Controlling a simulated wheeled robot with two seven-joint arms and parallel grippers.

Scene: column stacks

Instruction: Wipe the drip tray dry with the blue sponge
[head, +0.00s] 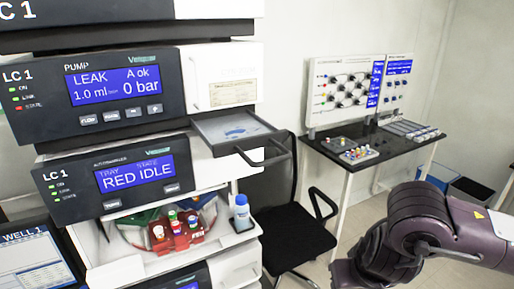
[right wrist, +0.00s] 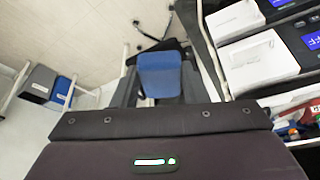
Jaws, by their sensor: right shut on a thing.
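The drip tray (head: 212,126) is a dark, shallow tray pulled out from under the pump unit in the head view. A bluish wet patch (head: 240,130) shows on its floor. My right gripper (right wrist: 160,78) is shut on the blue sponge (right wrist: 160,72) in the right wrist view, with a dark finger on each side. In the head view my right arm is at the lower right, well apart from the tray, and the sponge does not show there. My left gripper is in neither view.
The pump (head: 125,88) reads LEAK above the autosampler (head: 120,178). Below the tray are an open bay with capped vials (head: 174,226) and a blue-capped bottle (head: 241,213). A black chair (head: 285,225) stands beside the stack. A side table (head: 345,155) is behind.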

